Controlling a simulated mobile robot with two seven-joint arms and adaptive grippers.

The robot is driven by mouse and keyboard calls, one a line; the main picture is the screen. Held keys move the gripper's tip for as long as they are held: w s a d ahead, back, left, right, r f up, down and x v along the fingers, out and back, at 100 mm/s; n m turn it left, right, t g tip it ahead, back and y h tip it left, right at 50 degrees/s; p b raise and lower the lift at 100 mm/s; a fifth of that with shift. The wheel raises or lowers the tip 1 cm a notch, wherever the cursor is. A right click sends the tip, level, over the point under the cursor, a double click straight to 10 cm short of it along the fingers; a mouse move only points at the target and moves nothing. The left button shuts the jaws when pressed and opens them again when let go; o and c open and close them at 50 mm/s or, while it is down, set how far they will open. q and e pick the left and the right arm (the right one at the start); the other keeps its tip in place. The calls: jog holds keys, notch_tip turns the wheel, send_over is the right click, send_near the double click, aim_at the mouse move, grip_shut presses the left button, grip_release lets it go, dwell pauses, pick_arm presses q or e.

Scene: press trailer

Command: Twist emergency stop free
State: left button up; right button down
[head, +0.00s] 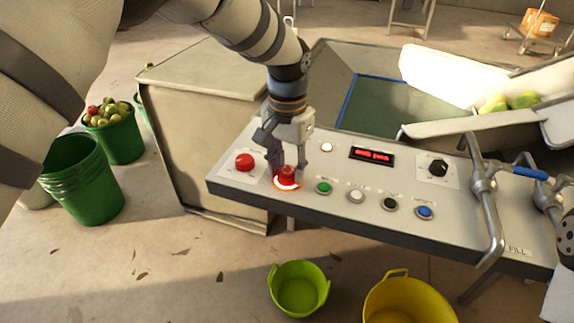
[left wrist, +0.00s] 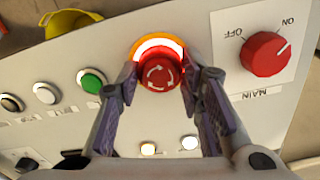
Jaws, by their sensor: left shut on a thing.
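The emergency stop (head: 287,172) is a red mushroom button with a lit orange-white collar on the grey control panel (head: 330,208). It also shows in the left wrist view (left wrist: 158,72), with white arrows in a ring on its cap. My left gripper (head: 288,168) points down at the panel and is shut on the emergency stop, one finger on each side of the cap. In the left wrist view its fingertips (left wrist: 159,73) flank the button. A small part of the right arm shows at the right edge of the head view, but its gripper is not seen.
A red main switch (left wrist: 266,54) sits close beside the stop, its pointer toward ON. Green (head: 323,187), white, black and blue (head: 424,212) buttons line the panel front. A metal rail (head: 489,210) stands right. Green buckets (head: 85,180) stand at left, tubs (head: 298,290) in front.

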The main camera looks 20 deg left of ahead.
aim_at(288, 170)
pick_arm(q)
jog(key=shift+m, duration=1.5)
jog(key=o, duration=1.2)
jog(key=shift+c, duration=0.2)
notch_tip(288, 170, up, 12)
